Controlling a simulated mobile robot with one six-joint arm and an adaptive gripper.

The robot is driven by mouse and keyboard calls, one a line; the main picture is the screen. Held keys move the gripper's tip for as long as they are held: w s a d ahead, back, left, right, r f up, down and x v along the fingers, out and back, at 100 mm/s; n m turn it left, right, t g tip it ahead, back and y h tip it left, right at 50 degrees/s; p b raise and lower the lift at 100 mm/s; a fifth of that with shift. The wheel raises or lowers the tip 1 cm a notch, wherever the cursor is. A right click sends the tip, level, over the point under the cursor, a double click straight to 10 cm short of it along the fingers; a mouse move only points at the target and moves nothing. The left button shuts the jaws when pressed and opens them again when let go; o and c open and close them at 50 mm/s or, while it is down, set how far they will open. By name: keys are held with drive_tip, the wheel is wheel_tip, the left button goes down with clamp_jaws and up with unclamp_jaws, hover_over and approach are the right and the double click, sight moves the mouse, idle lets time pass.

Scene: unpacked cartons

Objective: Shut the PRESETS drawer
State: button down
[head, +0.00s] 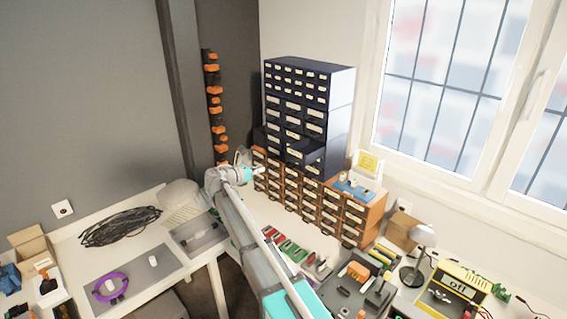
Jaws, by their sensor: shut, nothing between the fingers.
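A dark blue drawer cabinet (340,115) stands in the corner, with pale labels on its drawers. One drawer (305,153) low on its right side sticks out from the front. Another drawer (261,135) at the lower left also seems to stick out. The labels are too small to read, so I cannot tell which drawer is PRESETS. My gripper (258,171) is shut and empty, in front of the lower left of the cabinets, left of the protruding drawer. I cannot tell whether it touches anything.
Orange-brown drawer units (335,207) stand below the dark cabinet, with a blue mat and yellow card on top. A lamp (420,240) and yellow device (450,290) stand at right. Coiled black cable (120,226) lies on the left table. Orange bins (212,100) line the wall.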

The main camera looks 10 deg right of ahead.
drive_tip(key=b+x, duration=0.2)
drive_tip(key=x, duration=1.2)
drive_tip(key=shift+b, duration=0.4)
drive_tip(key=shift+w+a, duration=0.1)
drive_tip(key=shift+a, duration=0.05)
